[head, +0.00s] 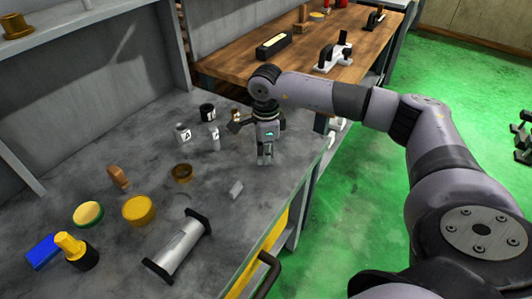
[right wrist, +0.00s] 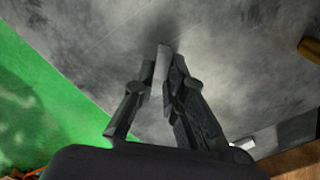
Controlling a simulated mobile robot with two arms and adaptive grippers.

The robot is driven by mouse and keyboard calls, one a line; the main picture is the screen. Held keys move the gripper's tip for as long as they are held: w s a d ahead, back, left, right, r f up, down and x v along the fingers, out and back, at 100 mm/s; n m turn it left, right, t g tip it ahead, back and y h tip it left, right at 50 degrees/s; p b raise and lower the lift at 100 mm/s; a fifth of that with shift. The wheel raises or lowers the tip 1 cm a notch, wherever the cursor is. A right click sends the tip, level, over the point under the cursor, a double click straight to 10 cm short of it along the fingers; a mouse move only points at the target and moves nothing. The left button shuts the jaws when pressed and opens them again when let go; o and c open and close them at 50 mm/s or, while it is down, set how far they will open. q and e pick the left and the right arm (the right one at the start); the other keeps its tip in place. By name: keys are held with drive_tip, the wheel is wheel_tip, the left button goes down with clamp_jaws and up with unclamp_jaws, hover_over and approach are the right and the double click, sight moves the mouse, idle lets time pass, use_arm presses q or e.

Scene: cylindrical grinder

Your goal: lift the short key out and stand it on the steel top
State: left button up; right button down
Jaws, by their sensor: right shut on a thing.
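My right gripper (head: 265,159) points down over the grey steel top (head: 225,215), near its right edge. In the right wrist view its two dark fingers (right wrist: 158,88) are closed around a slim light grey piece (right wrist: 161,62), which looks like the short key. The piece sticks out past the fingertips, and a dark shadow lies close by its far end. I cannot tell whether it touches the steel top. In the head view the fingers mostly hide it. My left gripper is not in view.
Small labelled pieces (head: 183,133) stand behind. The wooden bench (head: 235,64) is at the back.

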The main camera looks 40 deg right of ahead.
drive_tip(key=shift+f, duration=0.25)
drive_tip(key=c, duration=1.6)
unclamp_jaws()
drive_tip(key=shift+o, duration=0.2)
